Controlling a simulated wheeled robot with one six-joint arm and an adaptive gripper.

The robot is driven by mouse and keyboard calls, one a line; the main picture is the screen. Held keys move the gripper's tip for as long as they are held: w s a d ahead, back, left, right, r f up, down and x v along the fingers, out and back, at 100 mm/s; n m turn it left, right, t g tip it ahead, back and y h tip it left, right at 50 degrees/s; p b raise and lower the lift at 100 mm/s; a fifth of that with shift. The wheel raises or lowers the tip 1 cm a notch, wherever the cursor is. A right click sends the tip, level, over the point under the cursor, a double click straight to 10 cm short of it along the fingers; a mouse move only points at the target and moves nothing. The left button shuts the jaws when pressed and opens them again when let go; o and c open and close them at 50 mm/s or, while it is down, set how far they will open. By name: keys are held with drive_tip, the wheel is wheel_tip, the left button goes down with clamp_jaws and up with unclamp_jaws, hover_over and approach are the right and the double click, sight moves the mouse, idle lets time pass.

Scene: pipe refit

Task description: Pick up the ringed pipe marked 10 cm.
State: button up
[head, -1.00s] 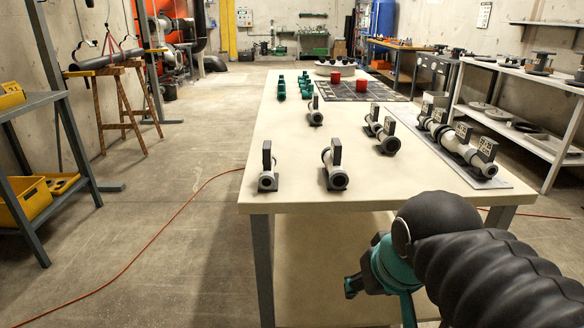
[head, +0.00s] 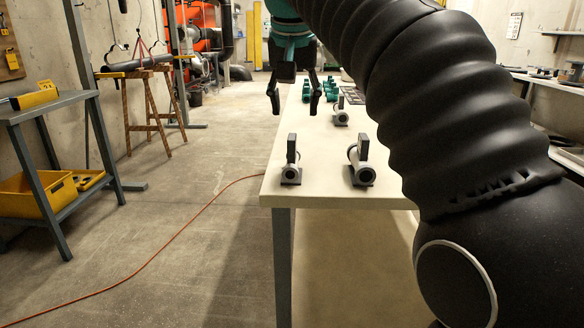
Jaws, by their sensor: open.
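My gripper (head: 294,104) hangs in the air over the left part of the table, pointing down. Its two dark fingers are spread with nothing between them. Two short grey pipe pieces with upright dark tags stand near the table's front edge below it: a left pipe piece (head: 291,175) and a right pipe piece (head: 362,173). A third pipe piece (head: 341,117) stands farther back, right of the gripper. No tag marking is readable, so I cannot tell which is the 10 cm pipe. My arm hides the right side of the table.
The pale table (head: 325,190) has bare surface around the pipes. Teal pieces (head: 330,88) stand farther back. At left are a grey bench (head: 45,105) with a yellow bin (head: 38,197) below, and a wooden trestle (head: 152,115). A red cable (head: 165,250) crosses the floor.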

sight(292, 137)
drive_tip(key=b+x, duration=0.1)
drive_tip(key=x, duration=0.1)
drive_tip(key=b+x, duration=0.1)
drive_tip(key=x, duration=0.5)
drive_tip(key=shift+w+a+f+b, duration=0.1)
drive_tip(key=shift+w+a+b, duration=0.15)
drive_tip(key=shift+a+b, duration=0.15)
drive_tip(key=shift+s+b+x, duration=0.15)
drive_tip(key=shift+b+x, duration=0.35)
drive_tip(key=shift+x, duration=0.85)
drive_tip(key=shift+s+b+x, duration=0.15)
drive_tip(key=shift+b+x, duration=0.3)
drive_tip(key=shift+x, duration=0.85)
drive_tip(key=shift+f, duration=0.1)
clamp_jaws()
